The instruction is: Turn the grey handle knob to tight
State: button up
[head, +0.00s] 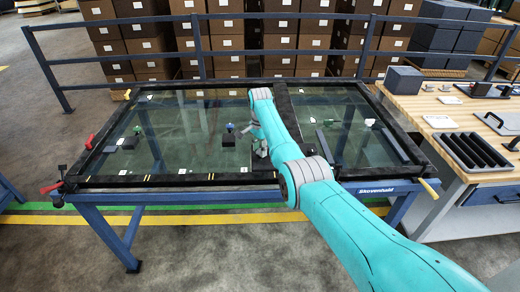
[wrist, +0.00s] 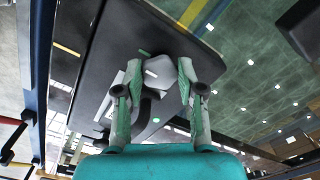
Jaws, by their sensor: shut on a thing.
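The grey handle knob (wrist: 158,70) shows in the wrist view, between the two fingers of my gripper (wrist: 160,80). The fingers are closed on it from both sides. A dark curved part (wrist: 146,112) lies just below the knob, in front of a broad dark panel (wrist: 115,50). In the head view my gripper (head: 260,147) is at the middle of the glass-topped frame, beside a dark crossbar. The knob is too small or hidden to make out there, and its turn angle cannot be read.
The black-edged glass frame (head: 110,180) stands on blue legs. Small fittings, one with a blue knob (head: 230,127), sit on the glass. A red-handled clamp (head: 52,187) is at the left corner. A wooden bench (head: 440,105) with trays stands at the right.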

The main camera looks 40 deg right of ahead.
dwell(0.3)
jog(key=o, duration=1.1)
jog(key=shift+o, duration=0.2)
jog(key=shift+r, duration=0.1)
notch_tip(320, 180, up, 12)
